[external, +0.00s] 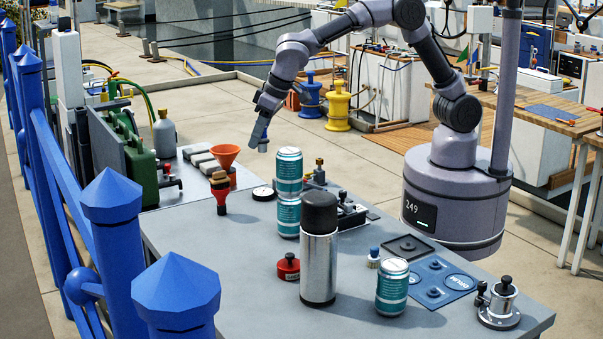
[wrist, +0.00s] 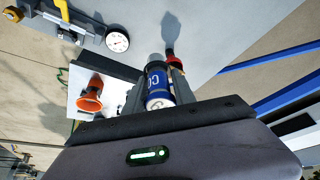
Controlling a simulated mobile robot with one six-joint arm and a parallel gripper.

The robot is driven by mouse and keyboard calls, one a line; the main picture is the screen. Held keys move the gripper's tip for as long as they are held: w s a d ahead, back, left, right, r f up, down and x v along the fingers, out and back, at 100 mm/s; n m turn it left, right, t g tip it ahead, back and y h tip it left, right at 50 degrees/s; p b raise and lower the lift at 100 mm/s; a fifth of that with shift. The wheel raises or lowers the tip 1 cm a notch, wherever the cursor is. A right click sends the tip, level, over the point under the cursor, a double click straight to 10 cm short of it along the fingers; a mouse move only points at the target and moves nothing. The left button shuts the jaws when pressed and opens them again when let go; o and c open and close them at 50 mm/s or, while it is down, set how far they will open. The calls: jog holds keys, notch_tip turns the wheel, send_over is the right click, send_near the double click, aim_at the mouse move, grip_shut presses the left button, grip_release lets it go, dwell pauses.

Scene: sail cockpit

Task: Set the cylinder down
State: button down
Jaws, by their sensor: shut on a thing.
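My gripper (external: 259,137) hangs above the far part of the grey table (external: 180,235), its fingers pointing down. It is shut on a small blue cylinder with white lettering (wrist: 158,90), which has a grey end. In the external view only a sliver of the cylinder (external: 264,144) shows beside the fingers. The cylinder appears to be held clear of the table top. In the wrist view the dark gripper body fills the bottom and hides the near part of the grasp.
An orange funnel (external: 224,156), a red and black fitting (external: 220,190) and a round white gauge (external: 263,193) stand near below. Stacked teal cans (external: 288,170), a steel flask (external: 318,250) and another can (external: 392,286) stand closer. The table's left front is clear.

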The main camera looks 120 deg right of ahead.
notch_tip(320, 180, up, 10)
jog(key=shift+r, duration=0.1)
jog(key=s+a+m+g, duration=0.15)
jog(key=s+a, duration=0.25)
jog(key=a, duration=0.4)
jog(key=s+a+m, duration=0.2)
jog(key=s+a, duration=0.3)
jog(key=a, duration=0.3)
jog(key=s+a+m+g+h+b, duration=0.1)
jog(key=s+a+m, duration=0.2)
jog(key=s+a, duration=0.35)
jog(key=s+a+m+g+b, duration=0.1)
jog(key=s+a+m, duration=0.25)
jog(key=s, duration=0.65)
notch_tip(320, 180, down, 22)
jog(key=n, duration=0.1)
jog(key=w+a+f, duration=0.1)
jog(key=w, duration=0.4)
jog(key=w+a, duration=0.1)
jog(key=w, duration=0.4)
jog(key=w+a+f+b, duration=0.1)
jog(key=w, duration=0.5)
jog(key=shift+a+f, duration=0.15)
jog(key=shift+f, duration=0.2)
jog(key=shift+w+f, duration=0.2)
jog(key=shift+f, duration=0.05)
jog(key=shift+f+b, duration=0.95)
jog(key=shift+f, duration=0.5)
